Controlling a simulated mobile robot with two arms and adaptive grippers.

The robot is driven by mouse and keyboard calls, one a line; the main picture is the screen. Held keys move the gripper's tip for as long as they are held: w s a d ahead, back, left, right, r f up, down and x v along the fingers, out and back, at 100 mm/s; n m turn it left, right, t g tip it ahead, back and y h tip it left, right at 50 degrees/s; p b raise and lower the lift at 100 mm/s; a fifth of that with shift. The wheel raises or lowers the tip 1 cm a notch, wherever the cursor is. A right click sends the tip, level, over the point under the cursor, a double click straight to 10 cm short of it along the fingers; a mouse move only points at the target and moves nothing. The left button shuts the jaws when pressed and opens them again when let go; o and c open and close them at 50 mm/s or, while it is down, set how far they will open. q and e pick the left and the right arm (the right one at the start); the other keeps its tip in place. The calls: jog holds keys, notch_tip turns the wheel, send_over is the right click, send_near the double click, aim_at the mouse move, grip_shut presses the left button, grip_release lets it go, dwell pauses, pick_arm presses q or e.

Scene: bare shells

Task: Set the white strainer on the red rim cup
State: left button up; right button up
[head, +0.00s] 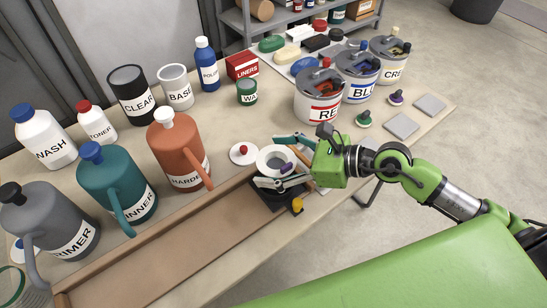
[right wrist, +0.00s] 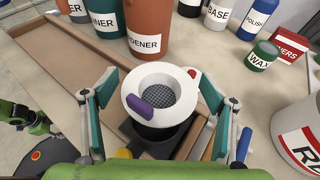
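The white strainer (head: 275,161) is a wide ring with a mesh centre and a purple tab. In the right wrist view the strainer (right wrist: 131,86) sits over a black holder (right wrist: 150,138) in a dark tray area. My right gripper (head: 282,160) is open, its teal fingers on either side of the strainer; in the right wrist view gaps show between fingers and ring. I cannot make out a cup with a red rim. A white can with a red label reading "RE" (head: 318,97) stands at the back right.
An orange jug (head: 178,150) and a white disc with a red knob (head: 243,153) stand close to the gripper. A wooden-edged tray (head: 165,255) runs along the front. A yellow knob (head: 297,205) lies near the holder. Several bottles, jugs and cans crowd the table's back and left.

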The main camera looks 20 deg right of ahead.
jog(key=shift+d+r+p, duration=0.1)
jog(key=shift+r+p, duration=0.2)
jog(key=shift+r, duration=0.1)
jog(key=b+v, duration=0.1)
jog(key=v, duration=1)
jog(key=shift+s+d, duration=0.3)
jog(key=shift+r, duration=0.15)
